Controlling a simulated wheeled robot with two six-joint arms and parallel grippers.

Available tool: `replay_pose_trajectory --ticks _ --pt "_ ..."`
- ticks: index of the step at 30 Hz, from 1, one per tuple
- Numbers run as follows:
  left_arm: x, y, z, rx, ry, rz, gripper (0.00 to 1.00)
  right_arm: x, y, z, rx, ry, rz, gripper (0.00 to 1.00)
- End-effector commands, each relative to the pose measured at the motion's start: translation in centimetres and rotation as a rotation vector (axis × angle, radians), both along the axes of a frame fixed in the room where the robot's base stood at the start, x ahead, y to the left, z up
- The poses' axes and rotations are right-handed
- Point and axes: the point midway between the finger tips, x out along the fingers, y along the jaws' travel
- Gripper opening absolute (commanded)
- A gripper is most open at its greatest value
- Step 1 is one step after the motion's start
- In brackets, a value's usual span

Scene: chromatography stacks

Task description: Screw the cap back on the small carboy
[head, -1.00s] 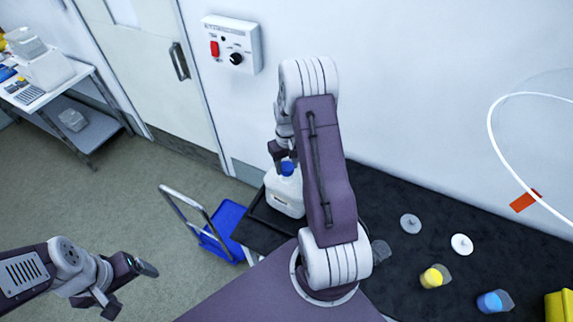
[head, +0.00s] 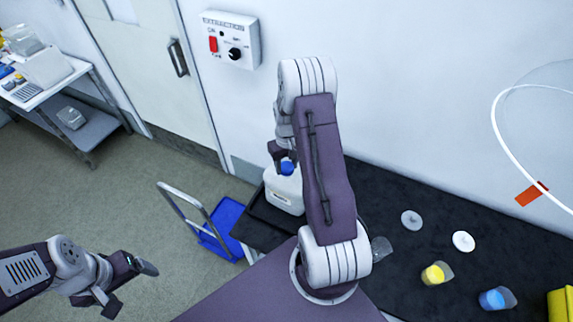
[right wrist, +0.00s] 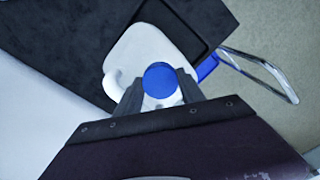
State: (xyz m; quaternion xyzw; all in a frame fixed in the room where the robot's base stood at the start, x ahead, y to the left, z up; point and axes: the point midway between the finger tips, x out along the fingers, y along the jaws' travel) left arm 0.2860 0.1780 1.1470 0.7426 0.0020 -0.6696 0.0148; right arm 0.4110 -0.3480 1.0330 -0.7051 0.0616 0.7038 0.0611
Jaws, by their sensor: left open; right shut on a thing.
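The small carboy (head: 283,192) is a white jug standing upright at the left end of the black bench, by a black tray. Its blue cap (head: 287,168) sits at the top of the neck. In the right wrist view the cap (right wrist: 161,80) is a round blue disc over the white carboy (right wrist: 150,48). My right gripper (head: 283,166) points down and is shut on the blue cap, one finger on each side. The threads are hidden, so I cannot tell how tight the cap is. My left gripper (head: 128,283) is open and empty over the floor at lower left.
A black tray (head: 262,218) lies under or beside the carboy. A blue trolley (head: 222,228) stands on the floor to the left.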

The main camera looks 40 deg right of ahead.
Motion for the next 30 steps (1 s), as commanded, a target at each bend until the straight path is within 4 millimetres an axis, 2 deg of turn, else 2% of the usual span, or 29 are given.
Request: replay_pose_trajectory --ticks 8,20,21,23,30 --pt "0.0 0.0 0.0 0.0 0.0 0.0 0.85 0.0 0.0 -0.1 0.0 0.0 0.0 0.08" --pt "0.0 0.0 -0.9 0.0 0.0 0.0 0.85 0.0 0.0 -1.3 0.0 0.0 0.0 0.08" --pt "0.0 0.0 -0.8 0.0 0.0 0.0 0.85 0.0 0.0 -1.1 0.0 0.0 0.0 0.54" --pt "0.0 0.0 -0.7 0.0 0.0 0.0 0.85 0.0 0.0 -1.1 0.0 0.0 0.0 0.71" --pt "0.0 0.0 -0.7 0.0 0.0 0.0 0.85 0.0 0.0 -1.1 0.0 0.0 0.0 0.71"
